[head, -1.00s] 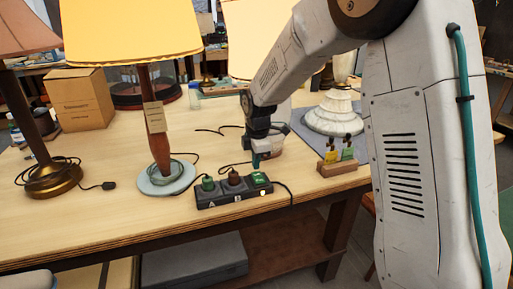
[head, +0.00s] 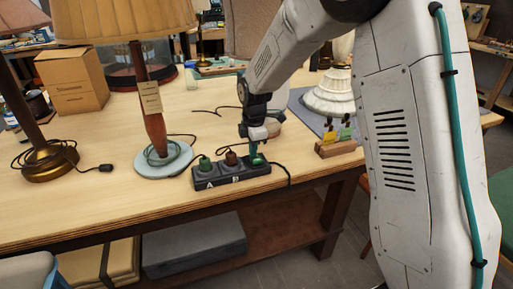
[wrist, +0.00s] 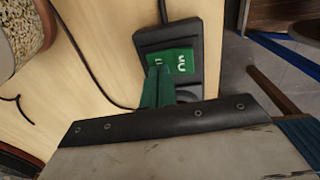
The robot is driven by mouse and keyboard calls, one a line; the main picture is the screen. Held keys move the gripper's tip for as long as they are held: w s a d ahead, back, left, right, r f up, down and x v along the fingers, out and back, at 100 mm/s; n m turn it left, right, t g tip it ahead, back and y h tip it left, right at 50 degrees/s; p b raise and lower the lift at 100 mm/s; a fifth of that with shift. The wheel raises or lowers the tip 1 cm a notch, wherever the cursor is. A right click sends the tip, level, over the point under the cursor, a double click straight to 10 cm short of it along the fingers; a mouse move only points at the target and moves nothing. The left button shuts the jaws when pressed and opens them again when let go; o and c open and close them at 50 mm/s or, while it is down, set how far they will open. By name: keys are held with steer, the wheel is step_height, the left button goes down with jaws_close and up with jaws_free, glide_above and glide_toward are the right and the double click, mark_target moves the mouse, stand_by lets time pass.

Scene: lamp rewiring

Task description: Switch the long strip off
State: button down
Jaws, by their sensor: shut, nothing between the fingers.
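The long black power strip (head: 232,177) lies near the table's front edge, with a green plug (head: 205,163) and a brown plug (head: 231,158) in it. Its green switch is at the right end, mostly hidden by my gripper in the head view. In the wrist view the lettered green switch (wrist: 178,61) shows on the strip (wrist: 209,45). My gripper (head: 256,159) is shut and empty, pointing down at the switch. Its green fingertips (wrist: 153,80) overlap the switch's edge in the wrist view; I cannot tell whether they touch. No indicator light shows on the strip.
A lamp with a pale round base (head: 165,160) stands left of the strip, its shade unlit. A brass-based lamp (head: 48,162) is further left. A wooden block with yellow and green tags (head: 338,147) stands right of the strip. Black cords lie around the strip.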

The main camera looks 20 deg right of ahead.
steer(key=shift+s, duration=0.15)
steer(key=shift+s+r, duration=0.2)
steer(key=shift+s, duration=0.45)
steer(key=shift+r, duration=0.1)
step_height(320, 180, up, 14)
steer(key=w, duration=0.1)
steer(key=shift+w, duration=0.35)
steer(key=s+d+r+m, duration=0.1)
steer(key=s+d+m, duration=0.2)
steer(key=s+m, duration=0.6)
steer(key=s+d+r+m, duration=0.1)
steer(key=s+m, duration=0.8)
steer(key=s, duration=2)
steer(key=shift+s+d+r, duration=0.3)
steer(key=shift+s+d, duration=0.1)
steer(key=shift+d, duration=0.55)
